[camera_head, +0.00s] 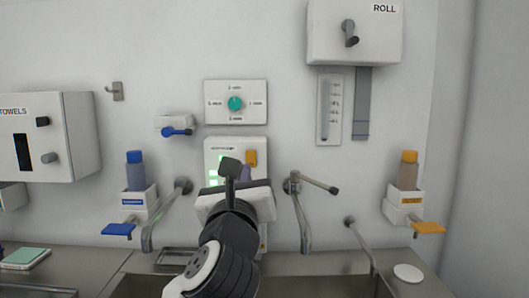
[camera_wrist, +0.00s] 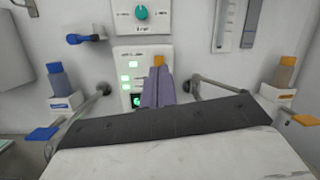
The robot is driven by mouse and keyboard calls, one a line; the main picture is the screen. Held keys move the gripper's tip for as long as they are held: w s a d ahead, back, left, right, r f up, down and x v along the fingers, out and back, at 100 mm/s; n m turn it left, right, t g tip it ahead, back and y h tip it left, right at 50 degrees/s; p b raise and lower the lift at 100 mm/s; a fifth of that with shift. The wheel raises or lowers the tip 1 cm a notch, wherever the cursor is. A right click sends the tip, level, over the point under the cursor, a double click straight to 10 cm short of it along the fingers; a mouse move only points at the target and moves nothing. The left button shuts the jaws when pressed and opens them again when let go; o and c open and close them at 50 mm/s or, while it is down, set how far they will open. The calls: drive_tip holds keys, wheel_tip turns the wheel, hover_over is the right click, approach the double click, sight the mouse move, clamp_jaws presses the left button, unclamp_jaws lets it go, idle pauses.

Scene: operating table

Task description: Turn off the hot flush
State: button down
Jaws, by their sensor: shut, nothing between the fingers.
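A white wall panel (camera_head: 214,152) with lit green indicators and an orange switch (camera_head: 251,158) at its upper right is in the middle of the head view. The panel's small label is too blurred to read. In the wrist view the panel (camera_wrist: 122,60) shows a green digit display, and the orange switch (camera_wrist: 159,60) stands just beyond my fingertips. My gripper (camera_wrist: 158,72) is shut and empty, its fingers pointing at the switch and hiding the panel below it. I cannot tell whether the tips touch the switch. My arm hides the panel's lower part in the head view.
A green dial (camera_head: 235,103) is above the panel, with a blue lever (camera_head: 177,132) to its left. Metal spouts (camera_head: 300,215) flank my arm over the sink. Bottle dispensers with a blue paddle (camera_head: 118,229) and an orange paddle (camera_head: 429,227) stand at either side.

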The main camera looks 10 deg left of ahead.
sight(250, 154)
drive_tip(key=w+f+m, duration=0.1)
drive_tip(key=w+f+g+y, duration=0.1)
drive_tip(key=f, duration=0.1)
drive_tip(key=shift+w+m+g, duration=0.1)
drive_tip(key=shift+m+g, duration=0.2)
drive_tip(key=shift+m, duration=0.1)
drive_tip(key=p+x, duration=0.3)
drive_tip(key=x, duration=1.1)
drive_tip(key=shift+w+r, duration=0.15)
drive_tip(key=shift+w, duration=0.05)
drive_tip(key=shift+s+d, duration=0.1)
drive_tip(key=shift+s, duration=0.05)
